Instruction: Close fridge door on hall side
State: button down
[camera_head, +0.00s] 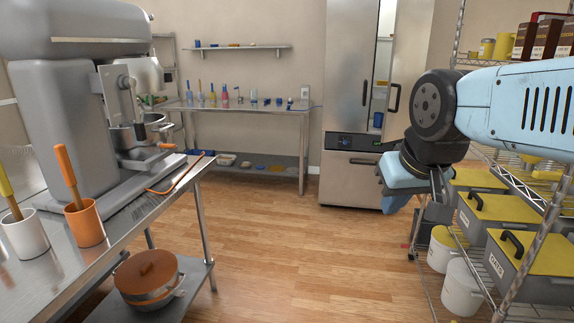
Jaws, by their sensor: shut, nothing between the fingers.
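The fridge (347,165) is a tall steel cabinet at the back, right of centre. Its left upper door (347,65) is shut. The right upper door (407,60) stands open, and a strip of the lit inside shows between the doors, with a blue item (378,120) on a shelf. A dark handle (395,98) shows at the right door. My arm comes in from the right. My gripper (440,187) is below its dark wrist, in front of the fridge's lower right side and apart from the handle in the picture. It looks shut and empty; the fingertips are hard to make out.
A wire rack (480,300) with yellow-lidded bins (500,210) stands close on the right. A steel counter (110,240) with a big mixer (60,120) is on the left. A steel table (240,108) is at the back. The wooden floor (290,260) between is clear.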

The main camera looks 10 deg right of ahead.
aim_at(414, 20)
jog(key=z, duration=0.15)
jog(key=i, duration=1.1)
jog(key=z, duration=0.5)
jog(key=i, duration=2.8)
